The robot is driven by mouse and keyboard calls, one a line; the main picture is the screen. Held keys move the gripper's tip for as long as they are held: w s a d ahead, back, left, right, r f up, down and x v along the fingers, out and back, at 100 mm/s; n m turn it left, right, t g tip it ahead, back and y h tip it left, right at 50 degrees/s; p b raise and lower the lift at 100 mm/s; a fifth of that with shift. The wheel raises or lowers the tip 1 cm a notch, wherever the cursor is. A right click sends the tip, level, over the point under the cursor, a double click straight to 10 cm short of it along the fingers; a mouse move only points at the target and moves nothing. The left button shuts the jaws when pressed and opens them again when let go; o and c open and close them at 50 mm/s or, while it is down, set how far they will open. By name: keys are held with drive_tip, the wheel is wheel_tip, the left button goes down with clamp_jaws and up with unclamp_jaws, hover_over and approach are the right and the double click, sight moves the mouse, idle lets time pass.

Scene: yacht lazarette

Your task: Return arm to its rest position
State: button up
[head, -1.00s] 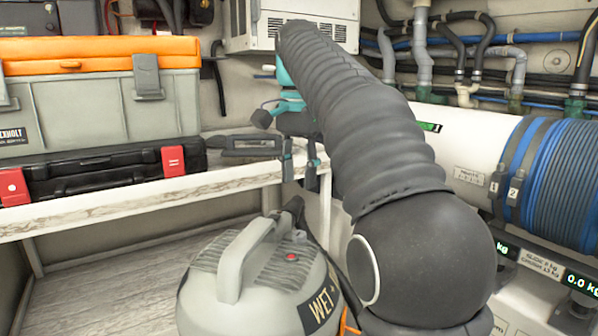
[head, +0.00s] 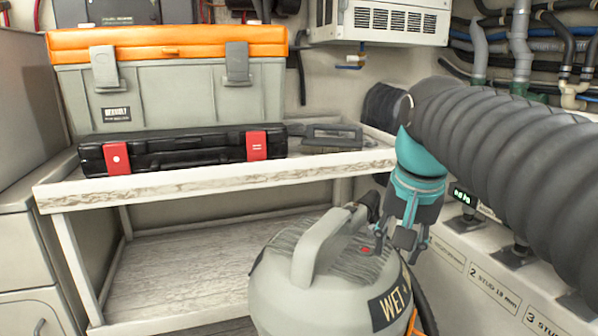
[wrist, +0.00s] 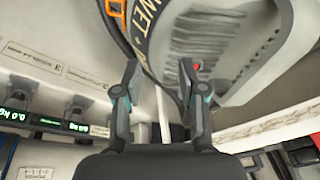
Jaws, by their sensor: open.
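My arm, in a dark ribbed sleeve, reaches in from the right of the head view. My gripper (head: 403,243) hangs from its teal wrist, pointing down, at the right side of the grey wet vacuum (head: 270,270). In the wrist view my gripper (wrist: 165,95) has its two fingers spread, with nothing between them. The vacuum (wrist: 265,70) shows beyond the fingers there. I cannot tell whether a finger touches the vacuum.
A shelf (head: 190,182) holds a grey toolbox with orange lid (head: 175,90), a black case with red latches (head: 180,152) and a dark tool (head: 332,137). Labelled scale bays (head: 480,275) stand right of the vacuum. The lower shelf (head: 190,265) is bare.

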drive_tip(key=s+f+n+t, duration=0.2)
drive_tip(key=s+f+n, duration=0.2)
drive_tip(key=s+f, duration=0.7)
wheel_tip(320, 180, down, 5)
drive_tip(key=shift+s+r+n+t, duration=0.2)
drive_tip(key=shift+s+n+t, duration=0.1)
drive_tip(key=shift+d, duration=0.1)
